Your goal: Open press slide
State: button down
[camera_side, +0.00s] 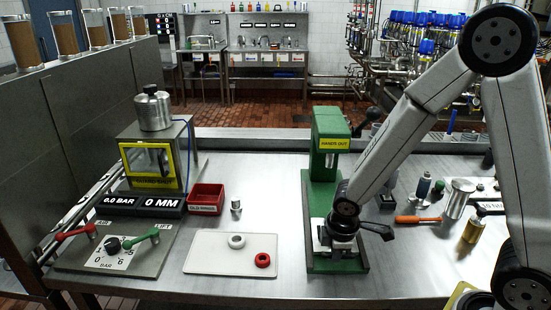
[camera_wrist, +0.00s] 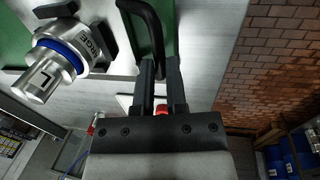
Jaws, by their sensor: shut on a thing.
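The green press (camera_side: 330,130) with a yellow "HANDS OUT" label stands mid-bench. My gripper (camera_side: 340,240) is low in front of its column, just above the green base (camera_side: 350,268), and hides the slide and its handle in the side view. In the wrist view my gripper (camera_wrist: 161,65) has its fingers shut on a black bar handle (camera_wrist: 148,25). Beside the handle, a silver part with a blue ring (camera_wrist: 58,60) sits between black blocks with a partly readable label. How far the slide is out cannot be told.
A pale tray (camera_side: 215,262) with a white ring and a red ring lies left of the press. A red bin (camera_side: 206,198) is behind it.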

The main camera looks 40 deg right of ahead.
jog(key=shift+s+a, duration=0.5)
jog(key=shift+s, duration=0.05)
jog(key=c, duration=0.7)
grip_release()
jog(key=shift+o, duration=0.2)
jog(key=shift+r, duration=0.15)
notch_tip(320, 180, up, 7)
jog(key=a, duration=0.1)
jog(key=shift+s+r, duration=0.2)
jog(key=shift+s, duration=0.25)
